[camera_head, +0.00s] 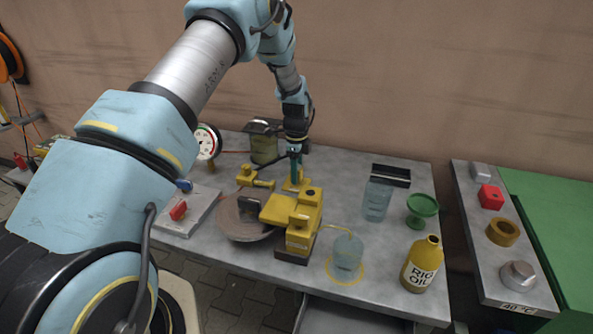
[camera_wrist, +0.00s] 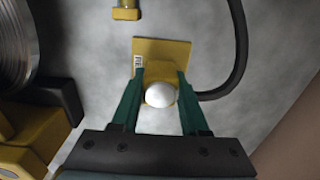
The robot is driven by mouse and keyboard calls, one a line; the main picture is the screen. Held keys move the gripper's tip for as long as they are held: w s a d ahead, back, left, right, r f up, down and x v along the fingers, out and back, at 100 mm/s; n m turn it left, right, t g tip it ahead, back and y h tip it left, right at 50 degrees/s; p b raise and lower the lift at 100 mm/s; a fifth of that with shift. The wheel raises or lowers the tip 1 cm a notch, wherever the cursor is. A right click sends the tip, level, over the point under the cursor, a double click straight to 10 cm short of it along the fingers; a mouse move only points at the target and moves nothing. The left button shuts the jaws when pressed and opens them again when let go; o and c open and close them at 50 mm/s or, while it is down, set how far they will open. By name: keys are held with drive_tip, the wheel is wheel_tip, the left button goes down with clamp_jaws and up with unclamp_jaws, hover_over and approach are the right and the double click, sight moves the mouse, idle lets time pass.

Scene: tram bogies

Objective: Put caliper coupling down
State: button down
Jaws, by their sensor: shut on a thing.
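My gripper (camera_head: 296,172) points down over the back middle of the grey table. In the wrist view its green fingers (camera_wrist: 160,95) are shut on the caliper coupling (camera_wrist: 160,94), which shows a white rounded top. A black hose (camera_wrist: 235,60) curves away from beside it. Beneath is a yellow holder (camera_wrist: 150,46) with a flat plate and a small label; it also shows in the head view (camera_head: 300,184). The coupling is at the holder, but whether it is fully seated is hidden.
A yellow caliper (camera_head: 292,212) and a brake disc (camera_head: 236,222) stand just in front. A second yellow bracket (camera_head: 254,178) is to the left. A glass jar (camera_head: 347,252), an oil bottle (camera_head: 422,264) and a green dish (camera_head: 422,208) stand to the right.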

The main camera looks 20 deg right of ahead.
drive_tip(key=shift+f+b, duration=0.35)
drive_tip(key=shift+f, duration=0.1)
drive_tip(key=shift+f, duration=0.15)
drive_tip(key=shift+c, duration=2.1)
unclamp_jaws()
